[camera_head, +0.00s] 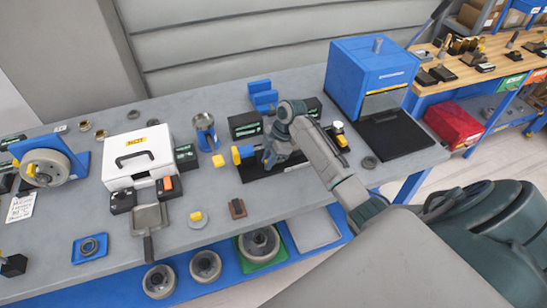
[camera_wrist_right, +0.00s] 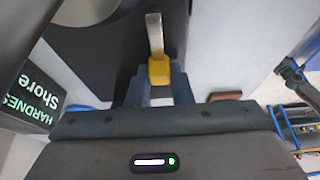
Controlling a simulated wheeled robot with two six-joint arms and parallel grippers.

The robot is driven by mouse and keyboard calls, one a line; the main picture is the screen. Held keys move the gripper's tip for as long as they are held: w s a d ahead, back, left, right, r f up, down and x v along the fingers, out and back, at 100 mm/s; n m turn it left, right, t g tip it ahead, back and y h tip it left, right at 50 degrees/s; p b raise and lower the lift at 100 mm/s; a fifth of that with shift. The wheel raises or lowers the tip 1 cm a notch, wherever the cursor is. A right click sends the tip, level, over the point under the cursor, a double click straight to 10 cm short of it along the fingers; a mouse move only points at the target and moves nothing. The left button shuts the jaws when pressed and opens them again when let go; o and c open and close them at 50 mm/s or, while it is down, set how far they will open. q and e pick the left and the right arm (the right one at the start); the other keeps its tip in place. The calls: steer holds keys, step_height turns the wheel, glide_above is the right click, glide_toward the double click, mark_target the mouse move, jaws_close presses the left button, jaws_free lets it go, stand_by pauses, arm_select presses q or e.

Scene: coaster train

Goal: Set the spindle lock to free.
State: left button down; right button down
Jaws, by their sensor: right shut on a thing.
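My right gripper (camera_head: 272,160) is over the long black base of a bench device (camera_head: 244,153) with a blue and yellow end. In the right wrist view, my right gripper (camera_wrist_right: 161,92) is shut on the yellow grip (camera_wrist_right: 159,71) of a flat metal lever (camera_wrist_right: 154,34). This lever looks like the spindle lock, but no label on it can be read. The lever reaches away from the fingers over a dark surface. In the head view my gripper and arm hide the lever. My left gripper is not in view.
A black box with a green "HARDNESS Shore" display (camera_wrist_right: 34,97) stands close to the left in the right wrist view. A blue machine (camera_head: 370,75) stands at the back right, a white case (camera_head: 138,152) and a wheel on a blue stand (camera_head: 45,168) to the left.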

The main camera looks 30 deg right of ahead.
steer(key=shift+w+a, duration=0.1)
steer(key=shift+a, duration=0.2)
steer(key=c, duration=1.5)
jaws_free()
steer(key=shift+o, duration=1.1)
steer(key=shift+r, duration=0.1)
